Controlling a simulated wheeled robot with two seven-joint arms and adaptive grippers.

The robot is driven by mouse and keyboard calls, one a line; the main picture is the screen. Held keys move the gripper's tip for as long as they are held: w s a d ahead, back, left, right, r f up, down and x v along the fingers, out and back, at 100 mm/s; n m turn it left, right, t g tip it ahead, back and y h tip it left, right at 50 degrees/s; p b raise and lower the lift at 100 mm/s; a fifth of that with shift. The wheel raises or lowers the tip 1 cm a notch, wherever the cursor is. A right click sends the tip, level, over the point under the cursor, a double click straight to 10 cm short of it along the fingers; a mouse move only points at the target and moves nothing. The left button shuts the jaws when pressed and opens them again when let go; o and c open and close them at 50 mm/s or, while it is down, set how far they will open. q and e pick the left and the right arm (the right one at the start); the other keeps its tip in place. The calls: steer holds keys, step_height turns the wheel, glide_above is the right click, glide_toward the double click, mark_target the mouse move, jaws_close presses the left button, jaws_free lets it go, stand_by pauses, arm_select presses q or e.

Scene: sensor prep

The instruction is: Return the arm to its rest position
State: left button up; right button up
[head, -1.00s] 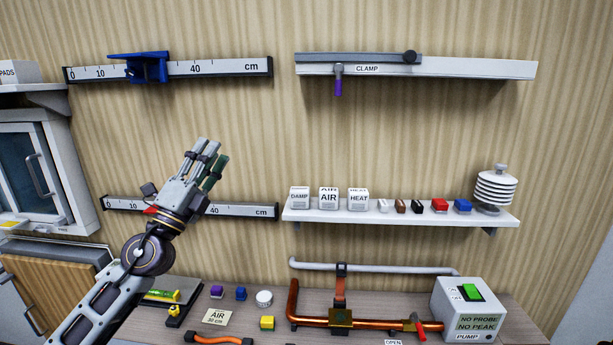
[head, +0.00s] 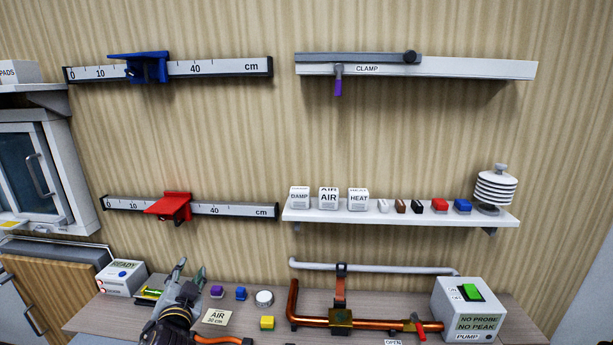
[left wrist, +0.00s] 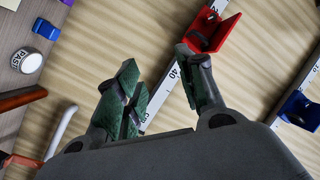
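My left gripper (head: 190,272) is low over the bench at the bottom left of the head view, with its arm behind it at the bottom edge. In the left wrist view its green-padded fingers (left wrist: 158,62) stand apart with nothing between them. The red bracket (head: 172,206) sits on the lower ruler rail (head: 235,210), above and apart from the gripper. The red bracket also shows in the left wrist view (left wrist: 222,32). The blue bracket (head: 146,68) sits on the upper ruler rail (head: 225,67). My right gripper is not in view.
The bench (head: 98,318) holds a READY box (head: 122,278), a level (head: 150,293), small coloured blocks, an AIR card (head: 216,318), copper pipework (head: 340,319) and a pump box (head: 468,310). A shelf (head: 400,216) holds labelled boxes. The wall between is clear.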

arm_select(q)
steer(key=s+d+f+n+g+h, duration=0.1)
steer(key=s+f+g, duration=0.2)
steer(key=s+f, duration=0.3)
steer(key=s+d+f+n+g+h, duration=0.1)
steer(key=s+f+g, duration=0.25)
steer(key=f, duration=0.55)
steer(key=s+d+f+g+h, duration=0.1)
steer(key=s+d+f+g, duration=0.15)
steer(key=s, duration=0.25)
steer(key=s+d+f+n+g+h, duration=0.1)
steer(key=s+f, duration=0.2)
steer(key=s, duration=0.2)
steer(key=s+d+f+g+h, duration=0.1)
steer(key=s+d+f+g, duration=0.15)
steer(key=s, duration=0.25)
step_height(320, 180, down, 33)
steer(key=s+g, duration=0.1)
steer(key=s, duration=0.2)
steer(key=s+a+f, duration=0.2)
steer(key=s+f, duration=0.8)
steer(key=s, duration=0.1)
steer(key=s+a+f+g, duration=0.1)
steer(key=s+a+f, duration=0.1)
steer(key=s+f, duration=0.8)
steer(key=shift+s+a+f, duration=0.3)
steer(key=shift+s+a, duration=0.1)
steer(key=shift+s, duration=0.3)
steer(key=shift+g, duration=0.25)
